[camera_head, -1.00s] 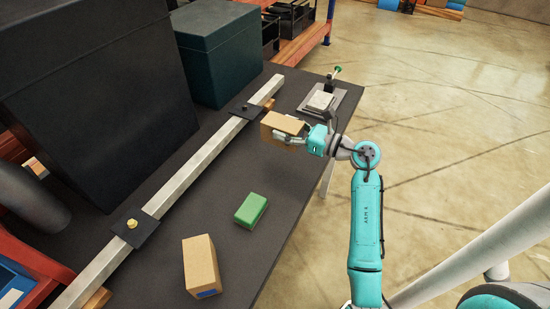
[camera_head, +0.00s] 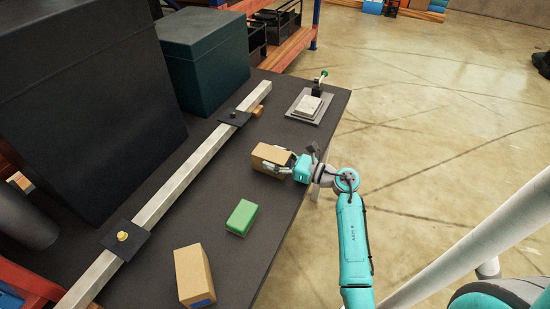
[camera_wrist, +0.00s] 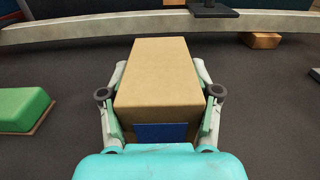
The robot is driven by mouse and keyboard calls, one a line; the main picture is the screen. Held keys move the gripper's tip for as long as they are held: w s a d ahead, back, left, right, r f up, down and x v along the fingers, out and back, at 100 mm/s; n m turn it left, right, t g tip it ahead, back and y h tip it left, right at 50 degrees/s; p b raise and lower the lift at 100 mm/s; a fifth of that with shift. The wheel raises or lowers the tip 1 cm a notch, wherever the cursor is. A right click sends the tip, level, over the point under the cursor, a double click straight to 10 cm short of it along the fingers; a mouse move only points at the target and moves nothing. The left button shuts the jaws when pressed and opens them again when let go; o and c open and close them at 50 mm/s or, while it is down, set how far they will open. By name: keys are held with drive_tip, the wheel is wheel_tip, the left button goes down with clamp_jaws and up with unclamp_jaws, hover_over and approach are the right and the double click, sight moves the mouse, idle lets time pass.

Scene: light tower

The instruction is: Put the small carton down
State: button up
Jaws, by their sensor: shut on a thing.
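The small carton is a brown box (camera_head: 268,155) with a blue patch on its near end, seen in the wrist view (camera_wrist: 160,75). My gripper (camera_head: 281,165) is shut on it, with one finger along each side in the wrist view (camera_wrist: 160,105). The carton is level over the right part of the dark table (camera_head: 265,205). I cannot tell whether its underside touches the table. A second, larger-looking brown carton (camera_head: 194,275) with a blue patch stands at the near edge of the table.
A green box (camera_head: 242,217) lies left of my gripper, also in the wrist view (camera_wrist: 24,108). A metal bar (camera_head: 180,182) with black plates runs along the table. A scale-like device (camera_head: 309,105) stands at the far right corner. Dark bins (camera_head: 205,58) stand behind the bar.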

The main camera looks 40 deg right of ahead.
drive_tip(key=shift+f, duration=0.1)
drive_tip(key=o, duration=1.3)
drive_tip(key=shift+c, duration=0.2)
drive_tip(key=v, duration=1.2)
